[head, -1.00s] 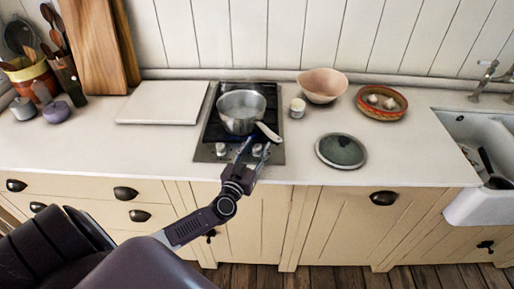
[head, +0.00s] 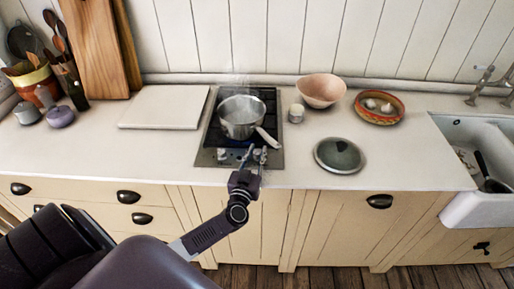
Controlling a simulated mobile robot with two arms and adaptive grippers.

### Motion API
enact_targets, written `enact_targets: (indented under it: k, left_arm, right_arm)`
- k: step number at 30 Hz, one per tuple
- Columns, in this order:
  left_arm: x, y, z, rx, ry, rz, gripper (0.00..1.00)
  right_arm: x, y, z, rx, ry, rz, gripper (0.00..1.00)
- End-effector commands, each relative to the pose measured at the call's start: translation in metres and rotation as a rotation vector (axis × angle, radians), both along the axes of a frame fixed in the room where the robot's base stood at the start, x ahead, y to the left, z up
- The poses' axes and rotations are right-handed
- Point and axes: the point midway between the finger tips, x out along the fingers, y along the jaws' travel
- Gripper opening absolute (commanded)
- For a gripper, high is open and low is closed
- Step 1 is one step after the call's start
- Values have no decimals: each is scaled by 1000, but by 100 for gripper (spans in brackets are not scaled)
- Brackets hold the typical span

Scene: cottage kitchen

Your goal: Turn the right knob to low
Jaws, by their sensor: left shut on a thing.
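The hob (head: 211,141) is set in the worktop, with a steel saucepan (head: 238,129) on it and faint steam rising above the pan. The pan's handle (head: 267,138) points to the front right, just above the knobs. The left knob (head: 222,154) on the hob's front strip is clear. The right knob (head: 257,155) is mostly hidden by my left gripper (head: 256,153), which is shut on it from the front. The knob's exact setting cannot be read. My right gripper is not in view.
A small white jar (head: 296,113), a pink bowl (head: 321,90) and a round dark lid (head: 339,155) stand right of the hob. A white board (head: 164,107) lies to the left. The worktop in front of the board is clear.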

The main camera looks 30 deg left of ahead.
Motion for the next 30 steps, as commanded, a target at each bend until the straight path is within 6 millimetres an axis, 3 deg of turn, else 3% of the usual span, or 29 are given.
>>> enact_targets:
  k: [1, 7, 15, 25, 26, 30]
  left_arm:
    - [0, 0, 6, -4, 1, 34, 0]
    - [1, -1, 5, -4, -1, 160, 0]
    - [0, -1, 2, 0, -1, 265, 0]
    - [0, -1, 1, 2, 0, 270, 0]
    - [0, -1, 1, 2, 0, 270, 24]
    - [0, -2, 1, 2, 0, 269, 39]
  right_arm:
    - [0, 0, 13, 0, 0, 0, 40]
    - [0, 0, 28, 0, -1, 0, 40]
    - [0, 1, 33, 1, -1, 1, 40]
    - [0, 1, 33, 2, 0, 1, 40]
    - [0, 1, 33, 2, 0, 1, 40]
    - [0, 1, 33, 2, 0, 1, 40]
